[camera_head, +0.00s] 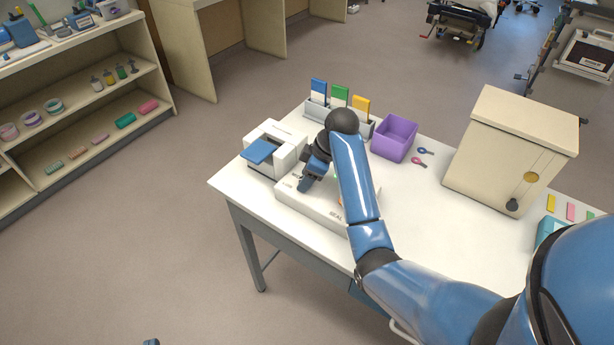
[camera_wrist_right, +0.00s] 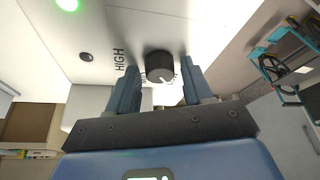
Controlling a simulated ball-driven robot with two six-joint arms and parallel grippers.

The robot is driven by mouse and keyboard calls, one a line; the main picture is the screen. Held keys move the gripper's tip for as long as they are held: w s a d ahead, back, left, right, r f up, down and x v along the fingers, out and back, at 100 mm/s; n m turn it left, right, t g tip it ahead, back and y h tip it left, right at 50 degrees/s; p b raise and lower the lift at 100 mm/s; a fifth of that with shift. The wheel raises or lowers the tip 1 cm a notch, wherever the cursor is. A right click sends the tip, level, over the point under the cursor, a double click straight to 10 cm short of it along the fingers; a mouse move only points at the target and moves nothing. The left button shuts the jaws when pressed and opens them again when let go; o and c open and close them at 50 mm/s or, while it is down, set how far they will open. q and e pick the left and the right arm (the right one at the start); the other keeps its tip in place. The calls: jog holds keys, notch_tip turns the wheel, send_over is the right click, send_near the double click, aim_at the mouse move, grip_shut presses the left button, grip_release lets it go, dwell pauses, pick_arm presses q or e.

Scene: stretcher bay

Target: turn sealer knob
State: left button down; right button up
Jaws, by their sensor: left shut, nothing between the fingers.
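The white sealer (camera_head: 318,210) lies on the table with lettering on its top, partly hidden under my right arm. Its black knob (camera_wrist_right: 159,67) shows in the right wrist view, with a pale pointer mark and the word HIGH beside it. My right gripper (camera_head: 305,184) is over the sealer; the knob is hidden in the head view. In the wrist view, the open fingers of my right gripper (camera_wrist_right: 160,84) stand on either side of the knob with small gaps. My left gripper (camera_head: 151,342) barely shows at the bottom edge, shut and empty, away from the table.
A white device with a blue flap (camera_head: 261,151) stands left of the sealer. Behind are colored card holders (camera_head: 339,95) and a purple bin (camera_head: 393,139). A cream cabinet (camera_head: 510,147) stands at the right. A green light (camera_wrist_right: 67,4) shows on the panel.

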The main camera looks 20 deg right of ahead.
jog(key=c, duration=0.8)
jog(key=shift+o, duration=0.2)
jog(key=m+p, duration=0.2)
jog(key=shift+s+r+t+p, duration=0.1)
jog(key=shift+r+t+p, duration=0.1)
jog(key=shift+t+p, duration=0.1)
jog(key=m+p, duration=0.2)
jog(key=m+t+h+p, duration=0.1)
jog(key=m+p, duration=0.1)
jog(key=shift+s+a+h, duration=0.1)
jog(key=shift+a+h, duration=0.05)
jog(key=shift+h, duration=0.15)
jog(key=m+h+p, duration=0.1)
jog(key=m+p, duration=0.2)
jog(key=shift+a+m, duration=0.1)
jog(key=shift+m, duration=0.2)
jog(key=shift+f+m+t+h+p, duration=0.15)
jog(key=shift+m+t+h+p, duration=0.35)
jog(key=shift+m, duration=0.6)
